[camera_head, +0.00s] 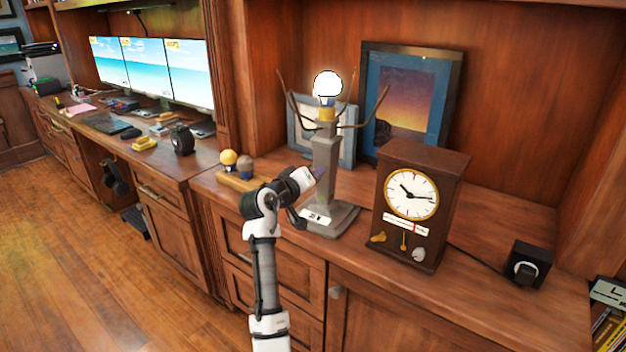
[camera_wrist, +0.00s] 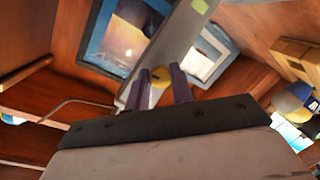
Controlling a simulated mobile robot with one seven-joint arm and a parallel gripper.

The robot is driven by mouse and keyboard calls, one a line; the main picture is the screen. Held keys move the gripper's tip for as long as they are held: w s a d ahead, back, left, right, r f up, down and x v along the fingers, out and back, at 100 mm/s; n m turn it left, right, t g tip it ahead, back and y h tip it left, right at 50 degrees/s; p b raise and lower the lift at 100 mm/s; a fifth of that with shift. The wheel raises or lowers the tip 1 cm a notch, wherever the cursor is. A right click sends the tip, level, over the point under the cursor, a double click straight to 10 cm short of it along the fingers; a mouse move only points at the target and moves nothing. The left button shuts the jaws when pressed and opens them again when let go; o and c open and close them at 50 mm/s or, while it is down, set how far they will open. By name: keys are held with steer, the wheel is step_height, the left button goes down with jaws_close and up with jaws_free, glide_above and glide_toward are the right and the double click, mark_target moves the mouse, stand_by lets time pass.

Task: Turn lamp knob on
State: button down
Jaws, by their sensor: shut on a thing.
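The lamp (camera_head: 326,160) stands upright on the wooden counter, with a grey post, a square base and thin curved arms. Its round bulb (camera_head: 327,84) at the top looks bright white. My gripper (camera_head: 319,172) is at the left side of the lamp's post, about halfway up. In the wrist view, the two purple fingers of my gripper (camera_wrist: 160,88) are shut on a small round yellow lamp knob (camera_wrist: 160,75), which sits against the grey post. The fingers hide the knob in the head view.
A wooden clock (camera_head: 418,205) stands close to the lamp's right. Loose bulbs on a wooden block (camera_head: 240,182) lie to its left. Framed pictures (camera_head: 410,95) lean behind it. A small black box (camera_head: 526,267) sits at the far right. The counter's front edge is near.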

steer(key=shift+f, duration=0.1)
stand_by(0.4)
steer(key=c, duration=1.2)
jaws_free()
steer(key=shift+a, duration=0.1)
steer(key=b+v, duration=0.2)
steer(key=v, duration=1.1)
steer(key=shift+s+a, duration=0.15)
steer(key=shift+s, duration=0.25)
